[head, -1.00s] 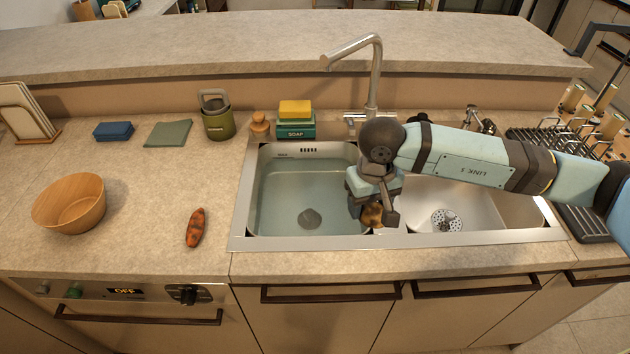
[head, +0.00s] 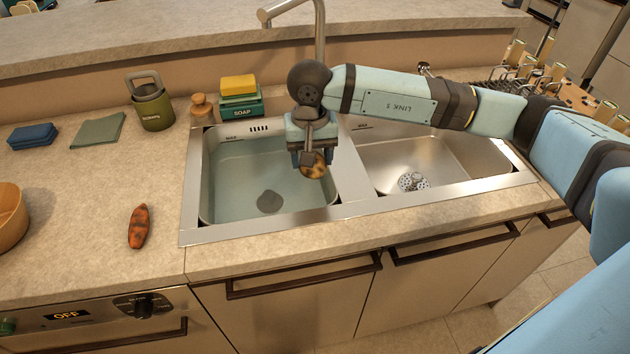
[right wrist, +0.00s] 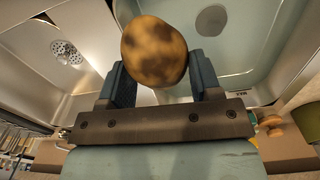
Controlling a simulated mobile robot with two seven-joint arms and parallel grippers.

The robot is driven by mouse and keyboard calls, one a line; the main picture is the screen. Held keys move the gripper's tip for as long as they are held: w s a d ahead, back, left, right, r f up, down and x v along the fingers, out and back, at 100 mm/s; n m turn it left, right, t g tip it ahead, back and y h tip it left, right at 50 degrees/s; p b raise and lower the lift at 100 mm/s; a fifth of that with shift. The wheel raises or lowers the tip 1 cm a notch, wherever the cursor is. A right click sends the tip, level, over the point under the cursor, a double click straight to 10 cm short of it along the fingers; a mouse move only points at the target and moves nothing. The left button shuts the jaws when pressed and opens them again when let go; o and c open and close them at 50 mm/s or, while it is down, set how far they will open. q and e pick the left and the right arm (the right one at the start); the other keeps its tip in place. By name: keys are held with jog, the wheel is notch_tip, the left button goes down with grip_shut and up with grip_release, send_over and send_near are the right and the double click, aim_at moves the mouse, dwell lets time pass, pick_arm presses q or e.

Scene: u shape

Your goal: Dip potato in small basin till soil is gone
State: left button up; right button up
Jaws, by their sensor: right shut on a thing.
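A round tan potato (head: 313,165) with dark brown soil patches is held between the fingers of my right gripper (head: 313,158). The potato also fills the upper middle of the right wrist view (right wrist: 154,50), with one finger on each side. In the head view the gripper hangs over the right side of the left basin (head: 235,217), which is filled with water and has a dark round drain at its bottom. The potato appears to be above the water, near the divider; its exact height is hard to tell. My left gripper is not in view.
The right basin (head: 445,165) is empty. The faucet (head: 319,45) rises behind the sink. An orange-brown sweet potato (head: 139,227) lies on the counter, left of the sink. A wooden bowl (head: 10,215), green canister (head: 151,108), soap box (head: 241,106) and blue sponge (head: 33,136) stand around.

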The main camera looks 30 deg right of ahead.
jog(key=w+f+m+b, duration=0.2)
jog(key=w+m+b, duration=0.1)
jog(key=w+b, duration=0.2)
notch_tip(320, 180, down, 13)
jog(key=b, duration=0.6)
jog(key=shift+f, duration=0.1)
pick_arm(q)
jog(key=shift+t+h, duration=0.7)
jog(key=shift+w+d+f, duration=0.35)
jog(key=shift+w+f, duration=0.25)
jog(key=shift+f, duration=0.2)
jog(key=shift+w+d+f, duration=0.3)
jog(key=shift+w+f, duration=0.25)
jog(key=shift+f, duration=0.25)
pick_arm(e)
jog(key=shift+f, duration=0.7)
jog(key=shift+r, duration=0.3)
pick_arm(q)
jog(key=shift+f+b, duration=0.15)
jog(key=shift+b, duration=0.25)
pick_arm(e)
jog(key=shift+f, duration=0.15)
jog(key=shift+f, duration=0.2)
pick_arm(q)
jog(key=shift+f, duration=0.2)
